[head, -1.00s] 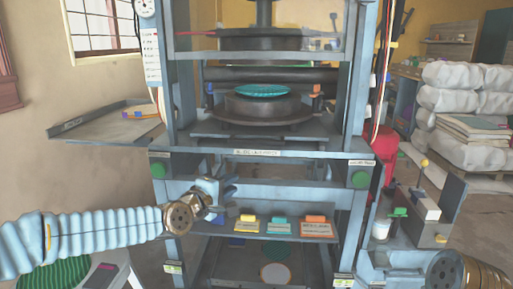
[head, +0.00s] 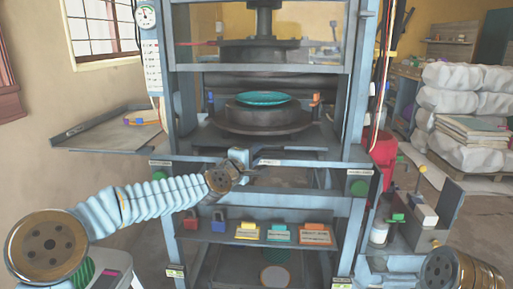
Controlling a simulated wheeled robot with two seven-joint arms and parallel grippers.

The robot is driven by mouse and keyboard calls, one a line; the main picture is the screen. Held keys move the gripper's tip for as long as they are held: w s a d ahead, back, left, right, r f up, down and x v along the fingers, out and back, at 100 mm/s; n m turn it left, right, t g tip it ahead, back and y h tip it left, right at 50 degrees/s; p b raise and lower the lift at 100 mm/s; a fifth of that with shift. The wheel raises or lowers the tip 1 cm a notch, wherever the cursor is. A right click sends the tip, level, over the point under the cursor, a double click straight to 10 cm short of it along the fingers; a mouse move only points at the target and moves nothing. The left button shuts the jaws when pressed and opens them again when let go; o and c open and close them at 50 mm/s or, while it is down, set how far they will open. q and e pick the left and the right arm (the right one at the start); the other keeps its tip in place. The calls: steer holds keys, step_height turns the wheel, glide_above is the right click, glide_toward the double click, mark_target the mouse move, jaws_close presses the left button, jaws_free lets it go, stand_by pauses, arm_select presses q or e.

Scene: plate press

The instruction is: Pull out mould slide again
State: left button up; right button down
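The mould slide (head: 225,143) is a dark flat plate inside the blue press frame. It carries a round dark mould (head: 262,121) with a teal plate (head: 262,98) on top. My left gripper (head: 246,161) is at the slide's front edge, just above the press's front crossbar. Its fingers are small and partly hidden by its own body, so I cannot tell whether they are closed on the slide or touching it. My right gripper is out of view; only part of my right arm shows at the lower right.
Green buttons (head: 359,188) flank the front crossbar. A shelf below holds a red padlock (head: 190,222), a blue padlock (head: 218,222) and several coloured tags (head: 281,235). A clear guard (head: 310,50) hangs above the mould. A side tray (head: 105,132) stands at left.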

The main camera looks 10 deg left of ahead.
arm_select(q)
steer(key=shift+w+d, duration=0.2)
steer(key=shift+w, duration=0.2)
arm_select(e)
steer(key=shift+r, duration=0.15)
arm_select(q)
steer(key=shift+c, duration=0.4)
jaws_close()
